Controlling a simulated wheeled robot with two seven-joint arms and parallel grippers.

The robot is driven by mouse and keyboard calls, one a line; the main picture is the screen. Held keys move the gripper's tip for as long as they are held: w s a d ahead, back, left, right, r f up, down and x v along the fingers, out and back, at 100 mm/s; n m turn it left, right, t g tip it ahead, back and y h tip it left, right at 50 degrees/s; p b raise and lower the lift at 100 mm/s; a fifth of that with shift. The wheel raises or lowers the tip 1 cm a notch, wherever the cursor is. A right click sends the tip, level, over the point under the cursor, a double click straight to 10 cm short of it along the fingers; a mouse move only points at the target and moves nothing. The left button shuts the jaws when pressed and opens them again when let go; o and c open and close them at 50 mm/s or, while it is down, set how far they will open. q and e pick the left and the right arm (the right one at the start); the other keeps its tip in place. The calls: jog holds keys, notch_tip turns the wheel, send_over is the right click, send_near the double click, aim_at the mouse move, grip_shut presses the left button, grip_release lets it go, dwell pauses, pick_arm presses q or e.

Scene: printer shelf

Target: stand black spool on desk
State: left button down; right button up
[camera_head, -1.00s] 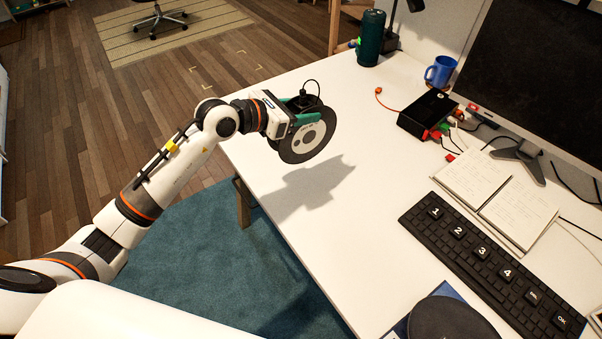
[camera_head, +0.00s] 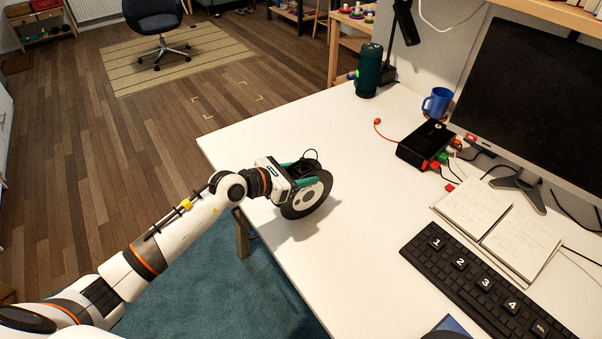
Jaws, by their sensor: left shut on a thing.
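The black spool (camera_head: 291,211) has a light grey hub face and a dark rim. It is upright on its edge at the left part of the white desk (camera_head: 345,262). My left gripper (camera_head: 307,183) is shut on the spool, with its green fingers at the spool's upper part. The spool's lower rim is at or very close to the desk top, with its shadow right beneath; I cannot tell whether it touches. My right gripper is out of view.
A keyboard (camera_head: 470,275), an open notebook (camera_head: 490,222), a black box with cables (camera_head: 425,140), a blue mug (camera_head: 438,101) and a dark green bottle-shaped thing (camera_head: 369,70) stand on the desk. The desk around the spool is clear. The desk's left edge is close to it.

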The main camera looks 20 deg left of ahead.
pick_arm(q)
jog(key=shift+f, duration=0.1)
jog(key=c, duration=0.7)
grip_release()
jog(key=shift+r, duration=0.2)
jog(key=b+v, duration=0.1)
jog(key=v, duration=1.1)
